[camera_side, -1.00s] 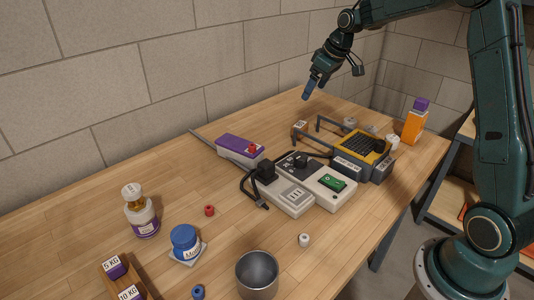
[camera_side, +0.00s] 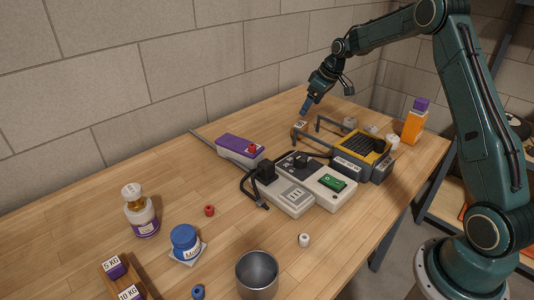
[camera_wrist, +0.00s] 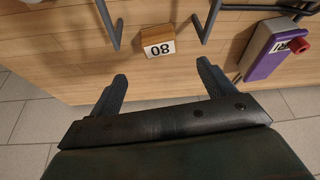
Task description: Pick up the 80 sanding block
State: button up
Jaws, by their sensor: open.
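The 80 sanding block (camera_wrist: 158,42) is a small wooden block with a white face marked 80, upside down in the wrist view. It lies on the wooden table just beyond my fingertips, between them from side to side. In the side view the small block (camera_side: 300,124) sits at the far part of the table, beside the grey metal hooks. My gripper (camera_wrist: 163,84) is open and empty, with its two fingers apart. In the side view my gripper (camera_side: 305,108) is above and close to the block.
Grey hook bars (camera_side: 318,128) stand close to the block, and show on both sides of it in the wrist view. A purple-topped box (camera_wrist: 272,48) lies to the right there. A yellow-and-grey tray (camera_side: 362,148) and power strips (camera_side: 300,190) stand nearer the side camera.

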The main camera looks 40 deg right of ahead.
aim_at(301, 125)
jog(key=x, duration=0.5)
jog(key=shift+w+f, duration=0.1)
jog(key=shift+f, duration=0.2)
jog(key=shift+x, duration=2.6)
jog(key=shift+c, duration=0.4)
jog(key=c, duration=1)
